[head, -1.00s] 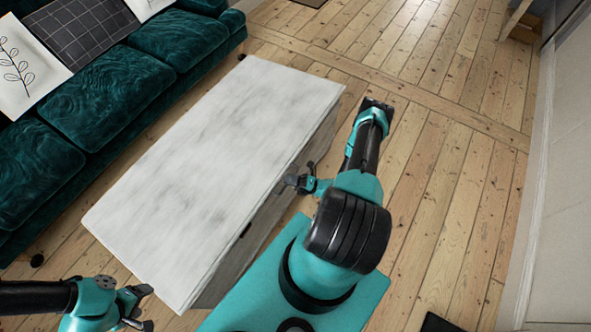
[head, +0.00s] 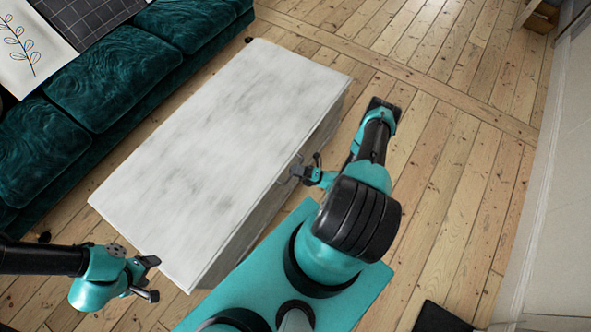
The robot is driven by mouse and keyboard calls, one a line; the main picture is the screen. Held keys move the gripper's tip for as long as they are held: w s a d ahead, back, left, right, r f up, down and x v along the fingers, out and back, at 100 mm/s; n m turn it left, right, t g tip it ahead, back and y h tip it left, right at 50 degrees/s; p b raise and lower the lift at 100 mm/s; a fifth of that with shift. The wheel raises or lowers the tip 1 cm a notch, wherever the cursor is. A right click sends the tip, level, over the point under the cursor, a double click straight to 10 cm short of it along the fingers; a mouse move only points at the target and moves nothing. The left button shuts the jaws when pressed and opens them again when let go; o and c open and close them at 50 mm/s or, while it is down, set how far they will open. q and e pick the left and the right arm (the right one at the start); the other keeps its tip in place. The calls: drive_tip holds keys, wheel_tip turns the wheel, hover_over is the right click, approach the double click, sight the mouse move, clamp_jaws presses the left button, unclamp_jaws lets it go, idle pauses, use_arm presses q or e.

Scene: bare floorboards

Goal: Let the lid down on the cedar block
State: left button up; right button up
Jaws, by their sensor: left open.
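A whitewashed wooden chest (head: 258,215) stands in the middle of the head view. Its pale, grey-streaked lid (head: 215,150) covers the top as one flat panel. I see no clear gap under the lid from above. I cannot make out a cedar block; the chest's inside is hidden. My right gripper (head: 305,171) is at the lid's right long edge, near its middle; whether it touches or grips the edge is too small to tell.
A dark green velvet sofa (head: 120,85) with cushions runs along the chest's left side, with a narrow strip of floor between. Bare floorboards (head: 455,170) lie open to the right, up to a pale wall (head: 550,220). A dark object (head: 440,318) lies at the bottom right.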

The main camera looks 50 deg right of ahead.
drive_tip(key=shift+o, duration=0.4)
drive_tip(key=v, duration=1.7)
drive_tip(key=shift+d+f, duration=0.15)
